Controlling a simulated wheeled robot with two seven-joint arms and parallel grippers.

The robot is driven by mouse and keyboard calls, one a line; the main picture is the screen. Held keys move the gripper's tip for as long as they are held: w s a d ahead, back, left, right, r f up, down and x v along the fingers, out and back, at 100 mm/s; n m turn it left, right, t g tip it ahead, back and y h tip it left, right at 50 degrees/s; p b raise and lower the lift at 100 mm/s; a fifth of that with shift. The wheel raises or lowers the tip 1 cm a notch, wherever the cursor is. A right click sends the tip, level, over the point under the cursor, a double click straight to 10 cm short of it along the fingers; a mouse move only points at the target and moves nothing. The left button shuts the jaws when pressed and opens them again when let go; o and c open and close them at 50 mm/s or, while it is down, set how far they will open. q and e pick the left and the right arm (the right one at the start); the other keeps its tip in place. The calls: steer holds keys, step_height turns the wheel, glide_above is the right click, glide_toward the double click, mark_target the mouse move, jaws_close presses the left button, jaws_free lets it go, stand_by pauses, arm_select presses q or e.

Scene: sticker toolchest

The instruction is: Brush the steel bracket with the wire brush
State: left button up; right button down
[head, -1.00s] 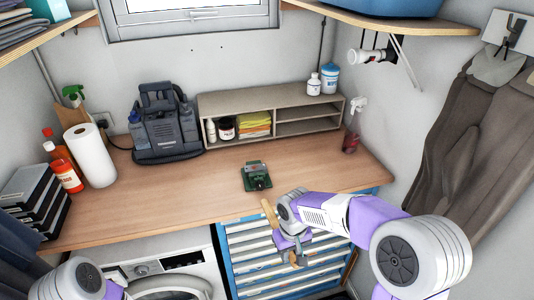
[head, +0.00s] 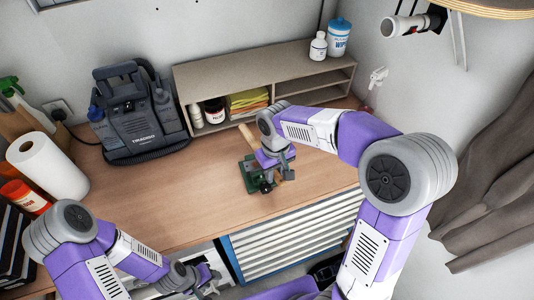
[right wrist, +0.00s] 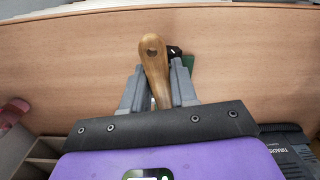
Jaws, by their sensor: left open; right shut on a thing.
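The wire brush shows as a wooden handle (head: 247,135) beside my right gripper (head: 284,168); in the right wrist view the handle (right wrist: 154,66) stands between the fingers. My right gripper is shut on it, right over the green vise (head: 249,178) on the bench. The brush's bristles are hidden, and I cannot tell whether they touch anything. The steel bracket cannot be made out; the gripper covers much of the vise. A little of the green vise shows behind the handle in the right wrist view. My left gripper (head: 207,281) is open and empty, low in front of the bench.
A wooden workbench (head: 150,205) has free room left of the vise. A dark toolbox-like machine (head: 140,120), a paper roll (head: 46,166) and a low shelf (head: 185,75) stand along the back. A drawer chest (head: 300,235) is below the bench front.

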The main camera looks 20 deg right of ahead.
steer(key=shift+s+r, duration=0.15)
steer(key=shift+s, duration=0.35)
steer(key=shift+w+f, duration=0.1)
steer(key=shift+f, duration=0.1)
arm_select(q)
steer(key=shift+s+f+b, duration=0.15)
steer(key=shift+f+b, duration=1)
steer(key=shift+b, duration=0.05)
steer(key=shift+s+f+b, duration=0.15)
steer(key=shift+f+b, duration=1)
steer(key=shift+b, duration=0.05)
arm_select(e)
steer(key=shift+f, duration=2.95)
arm_select(q)
steer(key=shift+f+b, duration=0.3)
arm_select(e)
steer(key=shift+f, duration=0.4)
steer(key=shift+s+d+r, duration=0.15)
steer(key=shift+s, duration=0.65)
arm_select(q)
steer(key=shift+f, duration=0.1)
